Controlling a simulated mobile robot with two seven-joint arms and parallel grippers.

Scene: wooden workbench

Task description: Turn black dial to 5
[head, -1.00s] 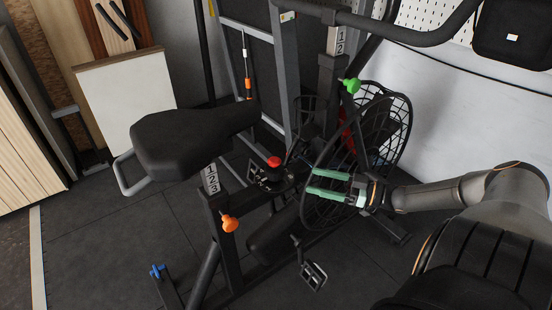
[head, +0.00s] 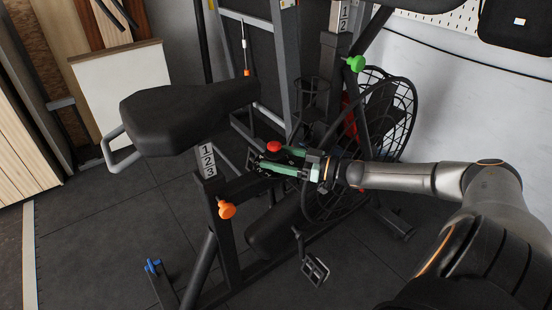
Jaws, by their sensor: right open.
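A stationary exercise bike stands in the middle of the head view. A red knob (head: 274,147) sits on top of its frame between the seat and the fan wheel. The black dial with white markings is around the base of this knob, largely hidden by my fingers, so its setting cannot be read. My right gripper (head: 274,158) comes in from the right with its green fingers apart, open. The fingers reach to the dial area, one on each side of it. I cannot tell whether they touch it. My left gripper is not in view.
The black seat (head: 185,113) is left of the dial. An orange knob (head: 227,210) is on the seat post, and a green knob (head: 356,63) is on the handlebar post. The caged fan wheel (head: 398,100) is close to my right arm.

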